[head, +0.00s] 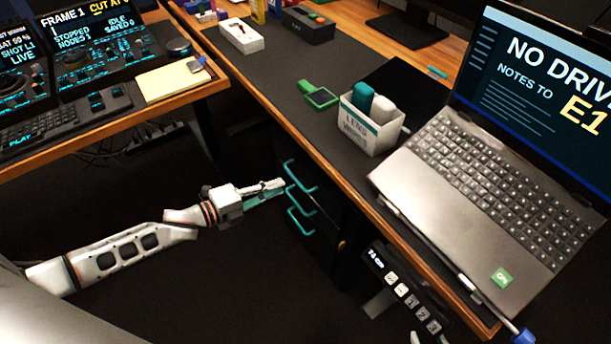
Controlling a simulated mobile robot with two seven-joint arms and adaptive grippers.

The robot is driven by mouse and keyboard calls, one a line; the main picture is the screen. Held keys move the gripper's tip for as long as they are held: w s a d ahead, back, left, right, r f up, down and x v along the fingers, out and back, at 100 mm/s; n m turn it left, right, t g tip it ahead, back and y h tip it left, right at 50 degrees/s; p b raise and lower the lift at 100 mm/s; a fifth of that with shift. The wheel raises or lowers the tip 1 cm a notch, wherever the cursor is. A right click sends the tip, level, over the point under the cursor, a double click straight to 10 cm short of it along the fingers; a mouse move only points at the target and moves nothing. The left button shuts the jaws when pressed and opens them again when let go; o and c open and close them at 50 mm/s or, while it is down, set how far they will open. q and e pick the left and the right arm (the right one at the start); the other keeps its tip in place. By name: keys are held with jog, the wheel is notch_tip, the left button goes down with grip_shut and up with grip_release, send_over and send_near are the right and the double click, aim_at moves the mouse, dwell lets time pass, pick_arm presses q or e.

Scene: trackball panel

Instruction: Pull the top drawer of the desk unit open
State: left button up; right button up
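The desk unit (322,208) is a dark drawer block under the right-hand desk, with teal bar handles one above another. The top drawer's handle (291,174) is the uppermost bar, and its drawer front looks flush with the unit. My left gripper (283,187) reaches in from the left, with its fingertips at or very near the top handle. Whether they touch or enclose the bar cannot be made out, nor whether the fingers are open or shut.
The desk edge (330,170) overhangs the unit. On the desk are a laptop (480,190), a white box (370,125) with bottles and a green-framed device (318,96). A button panel (400,290) hangs at the desk's front edge. The floor left of the drawers looks clear.

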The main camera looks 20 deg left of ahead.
aim_at(295, 179)
pick_arm(q)
jog(key=b+x, duration=0.1)
jog(key=x, duration=0.6)
jog(key=shift+d, duration=0.1)
jog(key=shift+w+r, duration=0.1)
pick_arm(e)
jog(key=shift+a, duration=0.3)
pick_arm(q)
grip_shut()
